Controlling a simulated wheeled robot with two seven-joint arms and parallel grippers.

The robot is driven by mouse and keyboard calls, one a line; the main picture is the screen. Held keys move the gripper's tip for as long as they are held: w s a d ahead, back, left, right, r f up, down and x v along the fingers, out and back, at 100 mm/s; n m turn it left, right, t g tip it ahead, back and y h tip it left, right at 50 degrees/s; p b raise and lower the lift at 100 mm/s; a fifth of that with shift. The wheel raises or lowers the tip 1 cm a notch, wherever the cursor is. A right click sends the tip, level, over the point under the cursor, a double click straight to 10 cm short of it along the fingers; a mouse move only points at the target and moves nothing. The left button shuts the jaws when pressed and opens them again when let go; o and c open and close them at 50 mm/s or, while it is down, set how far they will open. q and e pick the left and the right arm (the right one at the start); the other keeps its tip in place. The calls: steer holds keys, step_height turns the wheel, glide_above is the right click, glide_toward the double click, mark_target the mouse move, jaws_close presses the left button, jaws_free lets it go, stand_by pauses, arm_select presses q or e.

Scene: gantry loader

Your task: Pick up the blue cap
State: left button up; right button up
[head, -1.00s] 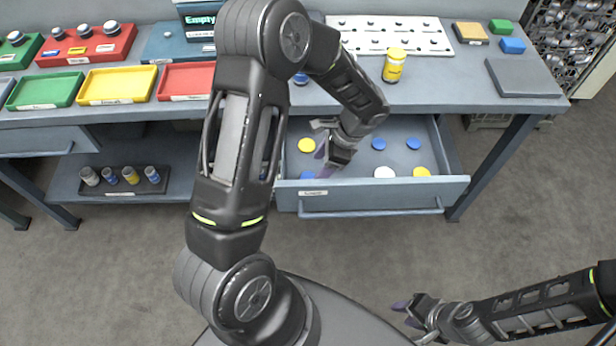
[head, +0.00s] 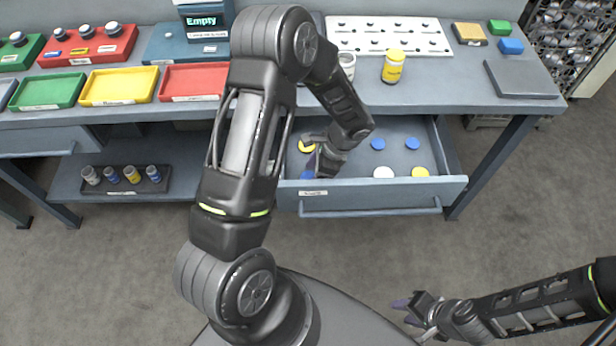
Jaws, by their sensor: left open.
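Blue caps lie in the open drawer (head: 375,192): one blue cap (head: 378,143) and another blue cap (head: 412,143) lie at its right, clear of my arms. My left gripper (head: 314,168) is inside the left part of the drawer, open, pointing down.
The drawer also holds a yellow cap (head: 306,146), a white cap (head: 383,172) and another yellow cap (head: 420,171). A yellow jar (head: 394,66) and a white jar (head: 347,65) stand on the bench above. The drawer's front wall rises beside the left gripper.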

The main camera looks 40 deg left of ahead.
arm_select(q)
steer(key=shift+c, duration=0.4)
jaws_close()
step_height(320, 180, up, 10)
steer(key=b, duration=0.1)
stand_by(0.6)
stand_by(0.5)
step_height(320, 180, up, 4)
steer(key=r+p, duration=0.1)
steer(key=p, duration=0.2)
glide_above(312, 177)
steer(key=shift+f, duration=0.25)
stand_by(0.5)
